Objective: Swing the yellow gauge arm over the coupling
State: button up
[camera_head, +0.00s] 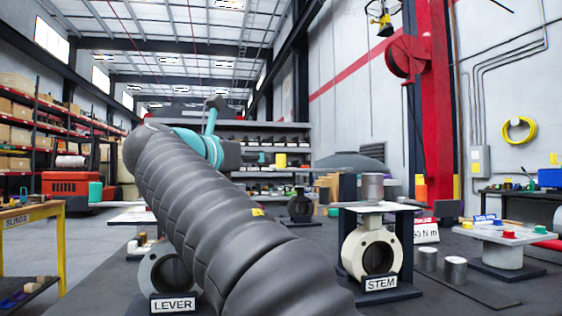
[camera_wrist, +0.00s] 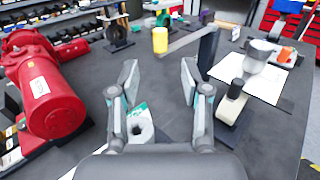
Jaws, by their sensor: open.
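My gripper (camera_wrist: 158,88) is open and empty in the wrist view, its two fingers spread wide above the dark table. Beyond the fingertips a yellow cylinder (camera_wrist: 160,40) sits at the left end of a flat grey bar (camera_wrist: 190,40). The bar runs right to an upright dark post (camera_wrist: 208,47); this looks like the gauge arm. The gripper is apart from it. I cannot tell for sure which part is the coupling. A pale block with a round hole (camera_wrist: 140,126) lies below, between the fingers. In the head view my arm hides the gripper.
A large red motor-like body (camera_wrist: 48,95) stands close on the left. The STEM valve (camera_head: 371,250) stands right of my arm.

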aim_at(279, 160)
jog(key=x, duration=1)
jog(key=shift+w+d+f+p, duration=0.1)
jog(key=shift+w+d+p, duration=0.05)
jog(key=shift+w+p, duration=0.15)
grip_shut()
